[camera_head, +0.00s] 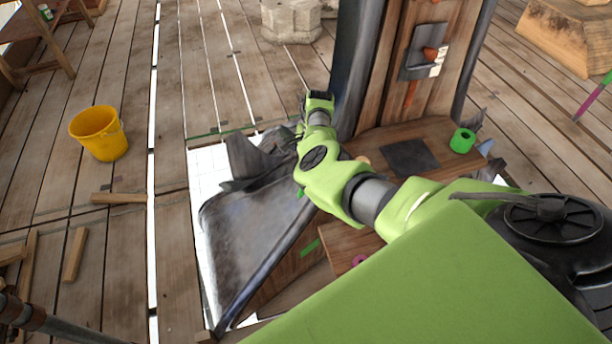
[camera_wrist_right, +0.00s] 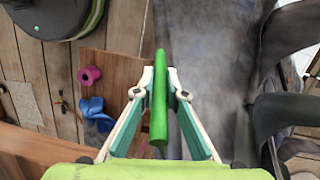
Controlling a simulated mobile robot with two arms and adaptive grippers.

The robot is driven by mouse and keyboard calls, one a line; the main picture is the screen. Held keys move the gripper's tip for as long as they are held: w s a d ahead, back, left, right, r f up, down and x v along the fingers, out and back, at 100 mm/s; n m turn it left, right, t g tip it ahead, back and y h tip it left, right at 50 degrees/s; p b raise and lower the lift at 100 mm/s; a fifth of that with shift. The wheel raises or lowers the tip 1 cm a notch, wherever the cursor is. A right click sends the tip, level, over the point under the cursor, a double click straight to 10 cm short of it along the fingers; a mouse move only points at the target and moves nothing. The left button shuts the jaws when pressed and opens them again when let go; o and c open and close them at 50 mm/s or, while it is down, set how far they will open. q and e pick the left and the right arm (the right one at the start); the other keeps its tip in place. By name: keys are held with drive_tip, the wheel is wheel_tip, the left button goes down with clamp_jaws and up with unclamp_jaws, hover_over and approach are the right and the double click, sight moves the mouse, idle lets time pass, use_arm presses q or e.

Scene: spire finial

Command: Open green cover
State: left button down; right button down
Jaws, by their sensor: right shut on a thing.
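My right gripper (camera_wrist_right: 161,92) is shut on a slim, upright green bar (camera_wrist_right: 160,70) in the right wrist view. The bar stands out above and below the fingertips. A grey, dented metal-like sheet (camera_wrist_right: 205,60) lies behind it, and whether the bar is fixed to the sheet cannot be told. In the head view the same grey sheet (camera_head: 245,230) slopes beside the wooden structure. A short green strip (camera_head: 310,247) shows on that structure's side. My right arm reaches across from the right and hides the gripper's fingers there. My left gripper is not in view.
A wooden ledge (camera_head: 440,135) carries a green roll (camera_head: 462,140) and a dark square. In the wrist view a pink roll (camera_wrist_right: 90,74) and blue crumpled piece (camera_wrist_right: 96,112) lie left of the fingers. A yellow bucket (camera_head: 99,133) and loose wood (camera_head: 75,255) occupy the plank floor.

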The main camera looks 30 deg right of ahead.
drive_tip(key=shift+s+d+f, duration=0.1)
drive_tip(key=shift+s+d, duration=0.1)
drive_tip(key=c, duration=2)
unclamp_jaws()
drive_tip(key=shift+c, duration=0.2)
drive_tip(key=shift+w, duration=0.1)
drive_tip(key=v, duration=1.2)
